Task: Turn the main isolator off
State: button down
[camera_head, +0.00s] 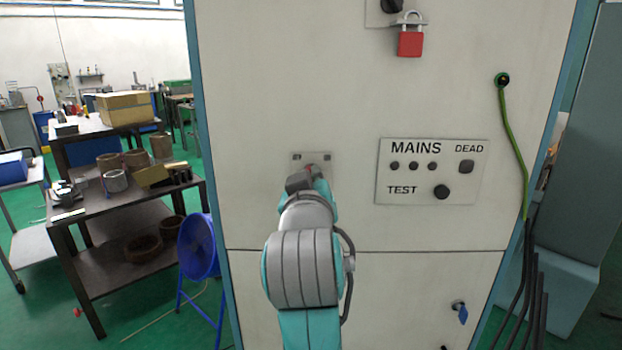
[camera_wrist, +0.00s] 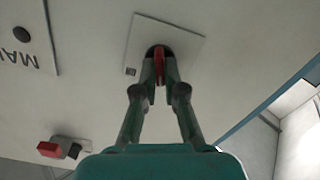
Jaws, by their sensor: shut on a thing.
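The main isolator shows as a red handle (camera_wrist: 159,62) on a dark round hub in the wrist view, mounted on a pale square plate (camera_wrist: 187,42). The handle lies edge-on, lengthwise up and down the picture. My gripper (camera_wrist: 160,80) is shut on the handle, with one finger on each side. In the head view the isolator plate (camera_head: 298,157) shows just above my gripper (camera_head: 311,178), with only a bit of red visible. My wrist hides most of the handle there.
A MAINS test panel (camera_head: 432,171) with small lamps and a black knob is right of my arm. A red padlock (camera_head: 410,44) hangs above on the cabinet. A green cable (camera_head: 511,130) runs down the right side.

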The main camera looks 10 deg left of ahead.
jog(key=shift+n, duration=0.9)
jog(key=c, duration=1.3)
grip_release()
jog(key=shift+o, duration=0.2)
jog(key=s+d, duration=0.1)
jog(key=s, duration=1.1)
jog(key=shift+d, duration=0.2)
jog(key=shift+f, duration=0.15)
